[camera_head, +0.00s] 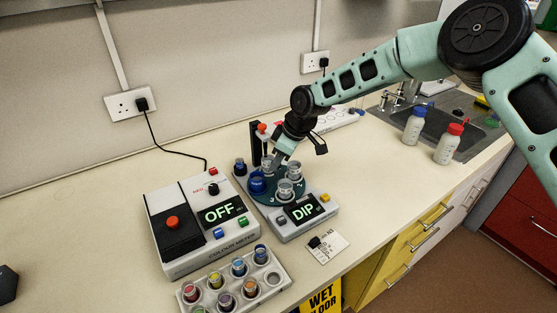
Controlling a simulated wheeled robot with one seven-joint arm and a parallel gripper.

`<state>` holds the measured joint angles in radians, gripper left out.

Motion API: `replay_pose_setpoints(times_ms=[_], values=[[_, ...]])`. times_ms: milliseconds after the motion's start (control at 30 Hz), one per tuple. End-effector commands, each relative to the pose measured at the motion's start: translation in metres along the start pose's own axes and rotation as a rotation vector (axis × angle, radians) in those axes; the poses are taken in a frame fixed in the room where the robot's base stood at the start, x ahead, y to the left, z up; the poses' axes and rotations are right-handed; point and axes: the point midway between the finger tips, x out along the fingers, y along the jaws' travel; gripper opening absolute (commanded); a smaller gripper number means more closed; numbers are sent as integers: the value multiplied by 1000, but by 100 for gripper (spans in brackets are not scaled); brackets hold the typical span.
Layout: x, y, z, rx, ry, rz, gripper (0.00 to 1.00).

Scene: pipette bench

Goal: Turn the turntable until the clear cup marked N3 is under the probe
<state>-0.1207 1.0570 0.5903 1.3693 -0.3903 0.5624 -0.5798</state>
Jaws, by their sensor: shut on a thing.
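The dark teal turntable (271,197) sits on a white and grey unit whose display (303,210) reads DIP. Several clear cups stand on it, one at the front (285,190) and one at the right rear (294,170), beside a cup of blue liquid (257,184). Their markings are too small to read, so I cannot tell which is N3. A black post (256,145) with a red top stands behind the turntable; the probe tip is not clear. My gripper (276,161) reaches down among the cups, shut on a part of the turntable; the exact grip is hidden.
A colour meter (165,258) reading OFF stands close on the left. A rack (238,297) of coloured cups is in front. A card (328,246) printed N3, with a dark item on it, lies near the bench edge. Wash bottles (448,148) stand at the right by the sink.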

Motion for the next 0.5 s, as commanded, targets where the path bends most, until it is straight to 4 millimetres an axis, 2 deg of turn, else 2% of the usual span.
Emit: replay_pose_setpoints(times_ms=[500], values=[[0,2,0,-106,1,-42,0]])
